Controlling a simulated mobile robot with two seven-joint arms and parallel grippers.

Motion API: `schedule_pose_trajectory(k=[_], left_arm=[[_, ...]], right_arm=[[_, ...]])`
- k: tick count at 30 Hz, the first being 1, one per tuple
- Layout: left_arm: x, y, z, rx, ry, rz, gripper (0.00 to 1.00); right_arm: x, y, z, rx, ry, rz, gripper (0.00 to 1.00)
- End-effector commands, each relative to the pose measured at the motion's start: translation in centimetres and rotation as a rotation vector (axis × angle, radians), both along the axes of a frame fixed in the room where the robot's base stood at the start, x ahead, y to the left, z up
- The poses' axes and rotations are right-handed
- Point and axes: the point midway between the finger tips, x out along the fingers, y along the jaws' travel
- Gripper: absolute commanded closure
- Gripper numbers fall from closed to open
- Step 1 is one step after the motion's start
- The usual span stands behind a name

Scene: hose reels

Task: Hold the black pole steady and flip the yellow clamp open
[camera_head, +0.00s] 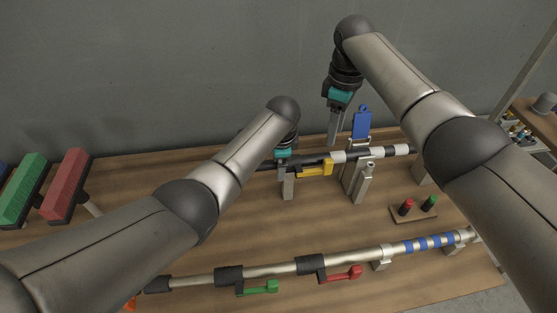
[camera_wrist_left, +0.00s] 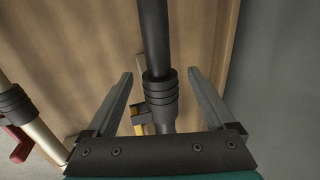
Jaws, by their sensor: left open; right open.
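The black pole (camera_head: 305,159) lies across the back of the table, with black and white bands at its right end. The yellow clamp (camera_head: 315,168) sits on it, its lever lying along the pole. My left gripper (camera_head: 287,182) is open around the pole, left of the clamp. In the left wrist view the pole (camera_wrist_left: 154,35) runs between the open fingers (camera_wrist_left: 160,77), with gaps on both sides; the yellow clamp (camera_wrist_left: 138,122) is partly hidden. My right gripper (camera_head: 334,128) is open, pointing down behind the pole and above the clamp in the picture.
A stand (camera_head: 360,184) with an upright blue lever (camera_head: 362,124) supports the pole on the right. A silver pole in front carries a green clamp (camera_head: 260,287) and a red clamp (camera_head: 342,274). Red and green buttons (camera_head: 414,213) sit at the right. Mid-table is mostly clear.

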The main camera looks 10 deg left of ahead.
Motion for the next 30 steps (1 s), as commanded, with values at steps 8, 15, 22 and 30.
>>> schedule_pose_trajectory(k=[8,15,22,30], left_arm=[[-0.01,-0.01,0.02,0.000,0.000,0.000,0.24],[-0.02,-0.01,0.01,0.000,0.001,0.000,0.51],[-0.02,0.00,0.00,0.000,0.001,0.000,0.77],[-0.03,0.01,0.00,0.001,0.001,0.000,1.00]], right_arm=[[0.00,0.00,0.00,0.000,0.000,0.000,0.50],[0.00,0.00,0.00,0.000,0.000,0.000,0.50],[0.00,0.00,0.00,0.000,0.000,0.000,0.50],[0.00,0.00,0.00,0.000,0.000,0.000,0.50]])
